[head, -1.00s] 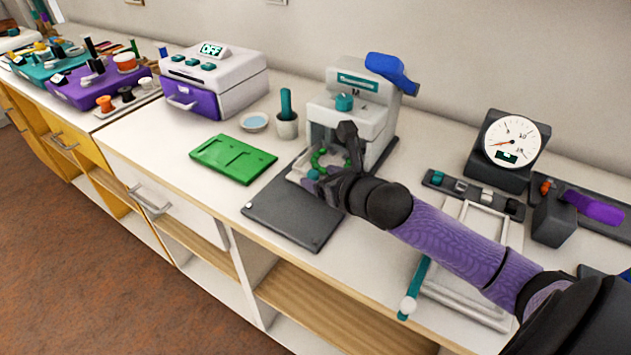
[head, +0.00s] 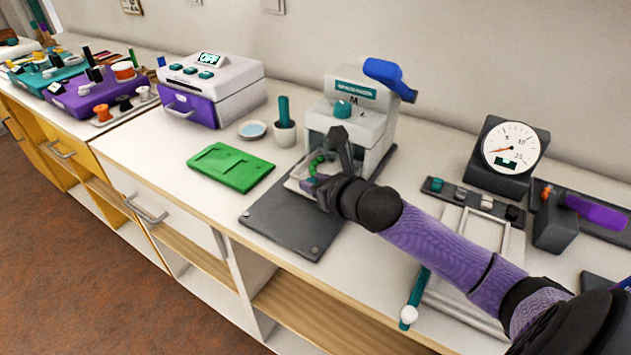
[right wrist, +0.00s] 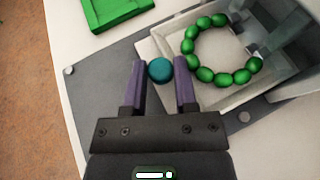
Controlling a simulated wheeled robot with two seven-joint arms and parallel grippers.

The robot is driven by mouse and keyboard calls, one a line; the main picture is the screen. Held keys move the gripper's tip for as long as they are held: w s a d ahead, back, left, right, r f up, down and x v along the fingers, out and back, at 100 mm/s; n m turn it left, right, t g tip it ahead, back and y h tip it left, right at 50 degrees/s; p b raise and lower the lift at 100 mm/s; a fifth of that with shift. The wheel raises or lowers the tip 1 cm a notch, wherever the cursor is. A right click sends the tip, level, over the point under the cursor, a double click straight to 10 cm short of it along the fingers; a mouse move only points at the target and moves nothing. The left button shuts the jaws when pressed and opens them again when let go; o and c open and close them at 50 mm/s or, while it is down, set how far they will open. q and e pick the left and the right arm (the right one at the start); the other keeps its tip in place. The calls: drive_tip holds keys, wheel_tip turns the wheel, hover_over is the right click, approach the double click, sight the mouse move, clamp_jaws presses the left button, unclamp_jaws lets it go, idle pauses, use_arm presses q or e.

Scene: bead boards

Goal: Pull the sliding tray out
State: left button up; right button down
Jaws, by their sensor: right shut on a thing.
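The sliding tray (head: 291,182) is pale and shallow, low at the front of the white press (head: 345,115). In the right wrist view the tray (right wrist: 219,50) holds a ring of green beads (right wrist: 206,74). A round teal knob (right wrist: 160,70) is at the tray's near edge. My right gripper (right wrist: 160,76) has its purple fingers on both sides of this knob, shut on it. In the head view my right gripper (head: 307,184) hides the knob and part of the tray. My left gripper is not in view.
A dark base plate (head: 290,232) lies in front of the press, bare towards the counter edge. A green board (head: 231,166) lies to its left. A grey pot (head: 285,133) and small dish (head: 252,130) stand behind. A gauge (head: 511,148) and white frame (head: 465,292) are on the right.

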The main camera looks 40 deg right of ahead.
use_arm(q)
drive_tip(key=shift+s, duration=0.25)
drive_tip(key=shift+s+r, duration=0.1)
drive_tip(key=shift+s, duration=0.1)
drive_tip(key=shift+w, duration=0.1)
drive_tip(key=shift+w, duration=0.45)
